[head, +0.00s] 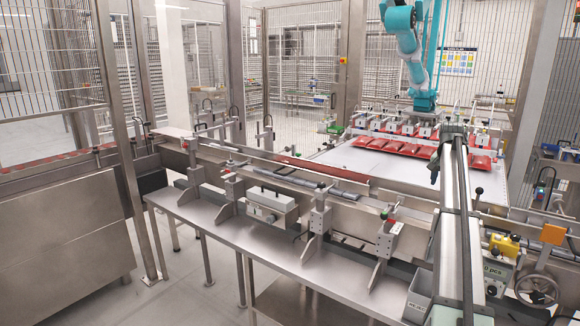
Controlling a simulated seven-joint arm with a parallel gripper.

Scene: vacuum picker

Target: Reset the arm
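A teal-and-white industrial arm (405,42) hangs at the back right, its top cut off by the picture's upper edge. Its lower end reaches down to a long picker bar (420,113) with a row of heads. The bar is above a row of red packs (440,153) on a white table (380,165). I cannot tell whether the heads touch the packs.
A steel conveyor (300,172) with brackets and rails crosses the middle. Wire-mesh fencing (60,45) closes off the back. A steel cabinet (60,235) fills the left.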

